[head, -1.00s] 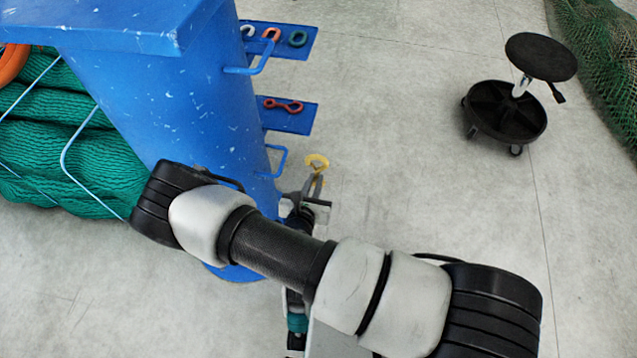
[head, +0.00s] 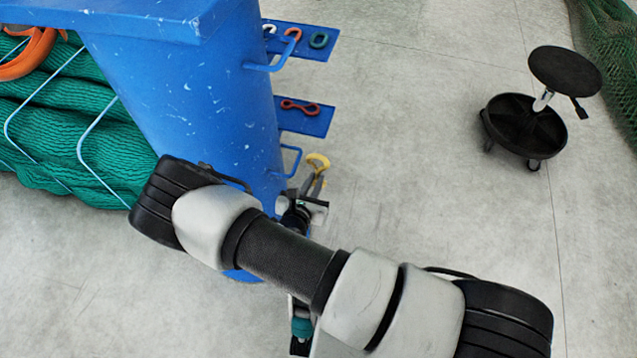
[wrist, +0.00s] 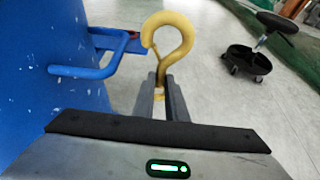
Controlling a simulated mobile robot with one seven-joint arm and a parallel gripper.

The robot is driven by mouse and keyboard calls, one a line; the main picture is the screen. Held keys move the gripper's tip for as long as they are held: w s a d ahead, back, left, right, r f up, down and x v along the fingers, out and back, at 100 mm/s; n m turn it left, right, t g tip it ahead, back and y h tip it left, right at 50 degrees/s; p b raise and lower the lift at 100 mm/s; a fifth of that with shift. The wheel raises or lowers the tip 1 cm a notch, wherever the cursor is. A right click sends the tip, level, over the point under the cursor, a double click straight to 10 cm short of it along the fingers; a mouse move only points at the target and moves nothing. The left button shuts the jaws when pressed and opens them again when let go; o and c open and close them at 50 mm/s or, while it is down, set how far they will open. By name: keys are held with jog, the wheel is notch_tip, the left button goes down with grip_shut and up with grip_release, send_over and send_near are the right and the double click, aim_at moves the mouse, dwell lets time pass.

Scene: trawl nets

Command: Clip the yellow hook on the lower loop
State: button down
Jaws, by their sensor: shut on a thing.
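The yellow hook (wrist: 172,40) is upright in the wrist view, its shank between the fingers of my gripper (wrist: 163,92), which is shut on it. Its open side faces left, toward the lower loop (wrist: 88,70), a blue bar bent out from the blue column. The hook's tip is close to the loop's outer corner; I cannot tell whether they touch. In the head view the hook (head: 318,161) and my gripper (head: 312,188) are just right of the lower loop (head: 290,160). My arm hides part of the column below.
The blue column (head: 190,90) carries an upper loop (head: 275,60) and two blue shelves with a red hook (head: 300,107) and several small links. A black stool (head: 545,105) stands at the right. Green nets (head: 60,130) lie at the left. The floor between is clear.

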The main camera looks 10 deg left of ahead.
jog(key=shift+w+a+b, duration=0.2)
jog(key=shift+a+b, duration=0.4)
jog(key=shift+a, duration=1.1)
jog(key=shift+a, duration=0.1)
jog(key=shift+r, duration=0.1)
jog(key=shift+a+f+b, duration=0.25)
jog(key=shift+a+b, duration=0.1)
jog(key=shift+a, duration=0.4)
dwell(0.8)
jog(key=shift+a+f+b, duration=0.15)
jog(key=shift+f+b, duration=0.35)
jog(key=shift+f, duration=0.05)
jog(key=shift+a+f+b, duration=0.15)
jog(key=shift+f+b, duration=0.15)
jog(key=shift+a+f+b, duration=0.25)
jog(key=shift+f+b, duration=0.45)
jog(key=shift+f, duration=0.05)
dwell(0.9)
dwell(0.5)
